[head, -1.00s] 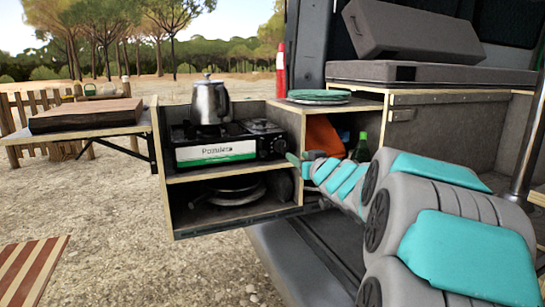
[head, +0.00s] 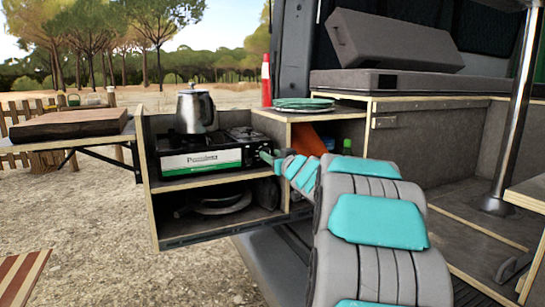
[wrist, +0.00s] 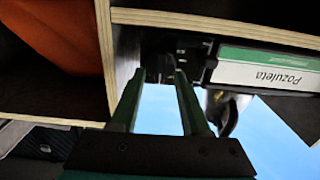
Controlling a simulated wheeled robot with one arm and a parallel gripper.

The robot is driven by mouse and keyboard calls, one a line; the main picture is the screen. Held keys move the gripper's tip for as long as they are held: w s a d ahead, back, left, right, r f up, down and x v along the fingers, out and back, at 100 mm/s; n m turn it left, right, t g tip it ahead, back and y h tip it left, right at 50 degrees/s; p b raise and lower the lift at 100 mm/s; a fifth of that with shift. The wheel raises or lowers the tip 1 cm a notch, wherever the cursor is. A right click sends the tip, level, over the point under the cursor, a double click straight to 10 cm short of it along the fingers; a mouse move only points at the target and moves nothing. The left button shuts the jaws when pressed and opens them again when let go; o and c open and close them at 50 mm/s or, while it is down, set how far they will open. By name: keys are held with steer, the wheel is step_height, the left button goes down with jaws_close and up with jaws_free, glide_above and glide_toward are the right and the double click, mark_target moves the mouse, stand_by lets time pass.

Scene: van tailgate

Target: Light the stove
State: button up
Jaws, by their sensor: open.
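The camping stove (head: 202,160) is a black box with a white and green front label, on the upper shelf of the pull-out kitchen box. Its label also shows in the wrist view (wrist: 268,75). A steel kettle (head: 196,112) stands on its left side. My gripper (head: 267,157) is at the stove's right front end. In the wrist view my gripper (wrist: 159,73) has its two green fingers apart, pointing at the dark control knob (wrist: 158,66). The knob shows dimly between the fingertips; whether they touch it, I cannot tell. No flame is visible.
The box's right-hand wooden panel (wrist: 105,50) stands close beside the fingers. Green plates (head: 303,103) lie on the counter to the right, above an orange item (head: 308,139). Pans (head: 222,200) sit on the lower shelf. A side table (head: 20,145) holds a wooden board.

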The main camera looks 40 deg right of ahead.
jaws_close()
stand_by(0.3)
stand_by(0.3)
